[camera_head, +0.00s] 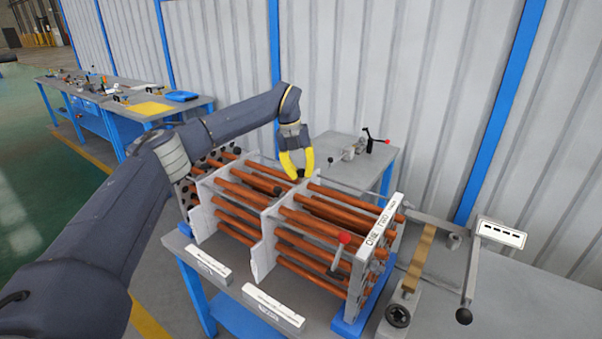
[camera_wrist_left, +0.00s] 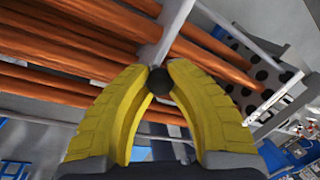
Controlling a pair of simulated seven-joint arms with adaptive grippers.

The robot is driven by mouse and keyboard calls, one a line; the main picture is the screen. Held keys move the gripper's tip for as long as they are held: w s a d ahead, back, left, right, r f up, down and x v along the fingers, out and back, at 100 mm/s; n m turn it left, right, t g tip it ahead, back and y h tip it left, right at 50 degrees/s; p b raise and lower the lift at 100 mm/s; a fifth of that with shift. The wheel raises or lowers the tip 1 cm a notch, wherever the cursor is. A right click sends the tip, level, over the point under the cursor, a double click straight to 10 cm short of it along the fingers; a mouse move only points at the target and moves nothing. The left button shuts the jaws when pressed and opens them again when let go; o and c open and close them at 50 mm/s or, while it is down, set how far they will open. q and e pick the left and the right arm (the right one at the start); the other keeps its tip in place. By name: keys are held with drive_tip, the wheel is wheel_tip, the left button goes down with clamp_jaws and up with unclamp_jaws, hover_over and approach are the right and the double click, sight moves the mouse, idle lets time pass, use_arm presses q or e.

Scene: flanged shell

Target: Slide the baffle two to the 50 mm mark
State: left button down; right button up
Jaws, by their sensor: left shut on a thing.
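The bundle of copper-coloured tubes (camera_head: 315,225) lies across the bench, with two pale baffle plates around it. The right-hand baffle plate (camera_head: 264,245) stands about mid-length, and the left-hand plate (camera_head: 205,210) is further left. I cannot read which one is two. My left gripper (camera_head: 298,177) reaches down at the far top edge of the right-hand plate. In the left wrist view its yellow fingers (camera_wrist_left: 160,75) are closed around a dark round knob (camera_wrist_left: 158,82) by a pale plate edge. The fingers hide part of the grip. My right gripper is not in view.
An end plate with a lettered label (camera_head: 380,222) closes the right end. A perforated plate (camera_wrist_left: 252,75) is at the other end. White label strips (camera_head: 273,306) lie along the front. A clamp arm (camera_head: 468,290) stands right.

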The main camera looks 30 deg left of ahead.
use_arm(q)
drive_tip(key=shift+s+d, duration=0.2)
drive_tip(key=shift+d, duration=1.1)
drive_tip(key=shift+s+d, duration=0.2)
drive_tip(key=shift+d, duration=1.05)
drive_tip(key=c, duration=1.1)
unclamp_jaws()
drive_tip(key=shift+a+r, duration=0.1)
drive_tip(key=shift+r, duration=0.05)
wheel_tip(320, 180, up, 12)
drive_tip(key=s+a, duration=0.1)
drive_tip(key=a, duration=0.1)
drive_tip(key=shift+f, duration=0.2)
drive_tip(key=shift+d+f, duration=0.1)
